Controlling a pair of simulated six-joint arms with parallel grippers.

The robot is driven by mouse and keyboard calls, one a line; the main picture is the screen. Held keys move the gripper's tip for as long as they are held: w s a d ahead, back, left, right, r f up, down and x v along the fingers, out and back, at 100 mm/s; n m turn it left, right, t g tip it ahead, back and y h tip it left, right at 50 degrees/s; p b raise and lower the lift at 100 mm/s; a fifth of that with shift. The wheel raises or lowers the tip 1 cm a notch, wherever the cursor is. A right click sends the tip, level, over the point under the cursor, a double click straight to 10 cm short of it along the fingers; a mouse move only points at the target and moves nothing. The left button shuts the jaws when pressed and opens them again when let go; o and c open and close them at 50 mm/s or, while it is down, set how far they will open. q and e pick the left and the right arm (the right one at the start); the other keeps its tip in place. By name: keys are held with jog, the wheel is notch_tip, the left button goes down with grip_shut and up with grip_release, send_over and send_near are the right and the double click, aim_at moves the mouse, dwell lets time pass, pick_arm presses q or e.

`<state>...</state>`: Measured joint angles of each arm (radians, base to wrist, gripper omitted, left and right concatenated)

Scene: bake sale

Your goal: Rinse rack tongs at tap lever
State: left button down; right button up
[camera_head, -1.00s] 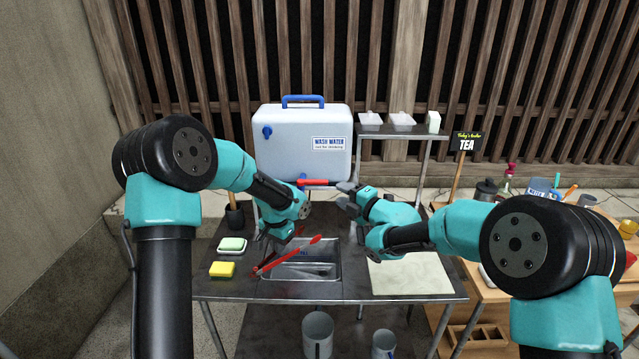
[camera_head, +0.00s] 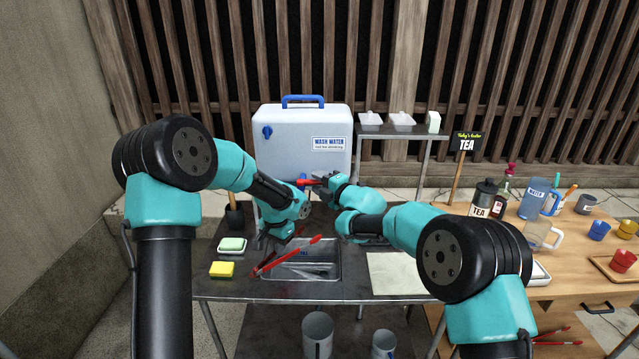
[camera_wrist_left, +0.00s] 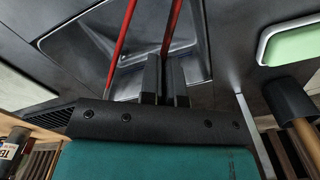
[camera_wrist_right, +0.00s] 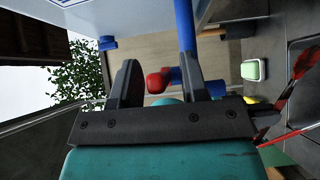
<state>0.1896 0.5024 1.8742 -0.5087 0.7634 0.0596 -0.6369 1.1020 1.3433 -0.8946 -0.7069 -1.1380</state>
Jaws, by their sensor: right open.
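The red rack tongs (camera_head: 288,256) slant over the sink basin (camera_head: 336,262). My left gripper (camera_head: 266,247) is shut on one tong arm; both red arms of the tongs (camera_wrist_left: 122,40) show in the left wrist view, with the fingers (camera_wrist_left: 164,75) close together. The red-ended tap lever (camera_head: 307,182) is at the lower front of the wash water tank (camera_head: 300,135). My right gripper (camera_head: 322,184) is open at the lever. In the right wrist view, the lever's red end (camera_wrist_right: 157,83) appears between the open fingers (camera_wrist_right: 158,75); contact cannot be told.
A green sponge in a dish (camera_head: 231,245) and a yellow sponge (camera_head: 222,269) lie left of the sink. A pale mat (camera_head: 398,275) lies right of it, bare. Grey buckets (camera_head: 317,330) stand below. The tea table (camera_head: 570,245) with jugs and cups is at right.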

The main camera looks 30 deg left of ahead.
jog(key=shift+c, duration=0.3)
grip_shut()
jog(key=shift+s+r+m+t+h, duration=0.15)
jog(key=shift+m+t+h, duration=0.2)
jog(key=shift+t, duration=0.25)
jog(key=shift+s+d, duration=0.1)
jog(key=shift+s+d+m+t+h, duration=0.1)
jog(key=shift+s+m+t+h, duration=0.15)
jog(key=shift+m+t+h, duration=0.4)
jog(key=shift+s+d+m+t+h, duration=0.1)
jog(key=shift+s+m+t+h, duration=0.2)
jog(key=shift+m+t, duration=0.6)
jog(key=shift+o, duration=0.3)
grip_release()
